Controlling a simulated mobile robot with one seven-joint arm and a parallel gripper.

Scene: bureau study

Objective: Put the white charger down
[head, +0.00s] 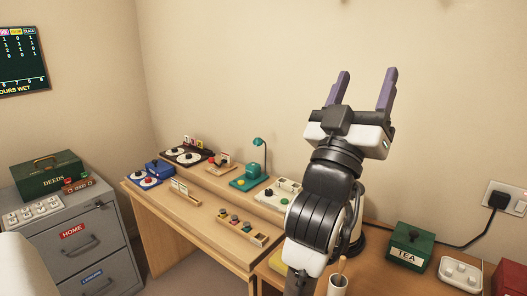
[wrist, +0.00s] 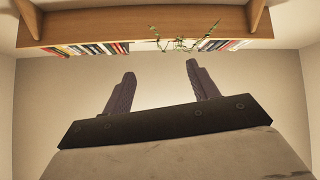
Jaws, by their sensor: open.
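My gripper (head: 364,90) is raised above the desks with its two purple fingers pointing up. They are spread apart with nothing between them. In the wrist view my gripper (wrist: 158,70) is also open and empty, facing a wall and a shelf overhead.
The green TEA box (head: 410,245) stands on the right desk. A black plug (head: 498,200) sits in the wall socket, its cable running behind the box. A cup (head: 338,284) stands at the front. Gadgets crowd the wooden desk (head: 190,219). A shelf (wrist: 100,27) is overhead.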

